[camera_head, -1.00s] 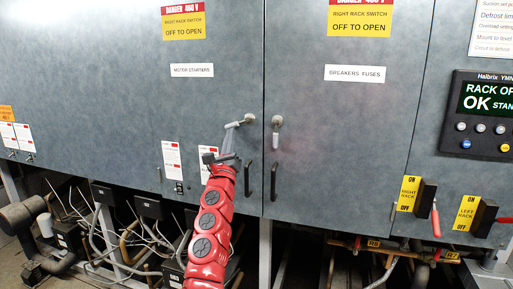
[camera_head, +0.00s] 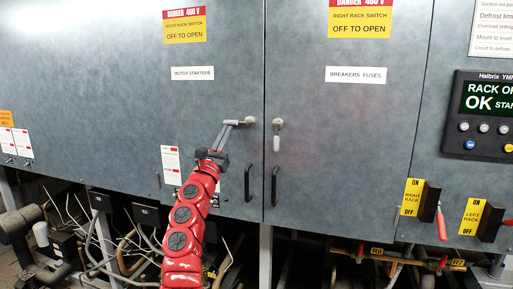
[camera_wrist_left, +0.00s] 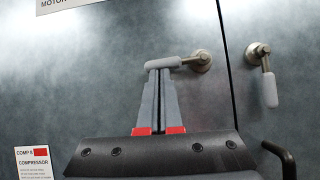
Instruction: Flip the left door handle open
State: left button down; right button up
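The left door handle (camera_head: 238,122) is a grey lever on a metal pivot near the left door's right edge. It points left, about level. In the left wrist view the lever (camera_wrist_left: 178,62) lies across the tips of my left gripper (camera_wrist_left: 160,72). The two fingers are together, with only a thin line between them, and their tips meet the underside of the lever's free end. In the head view my left gripper (camera_head: 226,128) reaches up from below on the red arm. The right door handle (camera_head: 277,138) hangs straight down. My right gripper is not in view.
Black pull handles (camera_head: 248,183) and (camera_head: 274,186) flank the door seam below the levers. Rack switches (camera_head: 430,203) with red levers sit at the right. Pipes and cables fill the space under the cabinet.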

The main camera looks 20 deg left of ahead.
pick_arm(q)
jog(key=shift+d, duration=0.1)
jog(key=w+f+b+v, duration=0.1)
jog(key=f+b+v, duration=0.1)
jog(key=v, duration=1.1)
jog(key=shift+w+d+b, duration=0.25)
jog(key=shift+d+b, duration=0.1)
jog(key=shift+b, duration=0.05)
jog(key=shift+w+f, duration=0.1)
jog(key=shift+f, duration=0.05)
